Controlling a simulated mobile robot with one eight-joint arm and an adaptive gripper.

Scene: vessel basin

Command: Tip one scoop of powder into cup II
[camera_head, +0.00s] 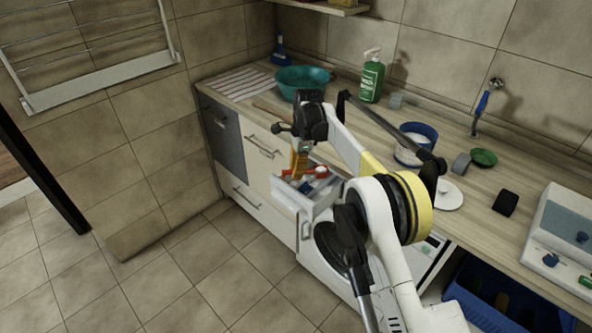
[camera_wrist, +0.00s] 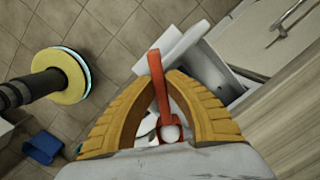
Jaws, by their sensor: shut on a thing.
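My gripper (camera_head: 299,163) points down over an open white drawer (camera_head: 291,195) below the counter. In the wrist view its yellow fingers (camera_wrist: 160,79) are shut on a red scoop (camera_wrist: 155,66), whose handle lies between the fingertips. A small white round patch shows at the scoop's near end; I cannot tell whether it is powder. The red scoop (camera_head: 319,172) also shows in the head view, at the drawer. On the counter, a blue-rimmed tub (camera_head: 416,132) holds something white. I cannot pick out cup II or read any label for it.
A teal basin (camera_head: 302,80) and a green bottle (camera_head: 371,78) stand at the back of the counter. A white lid (camera_head: 449,195), a black block (camera_head: 505,203) and a white device (camera_head: 566,235) lie to the right. A blue crate (camera_head: 500,305) is below.

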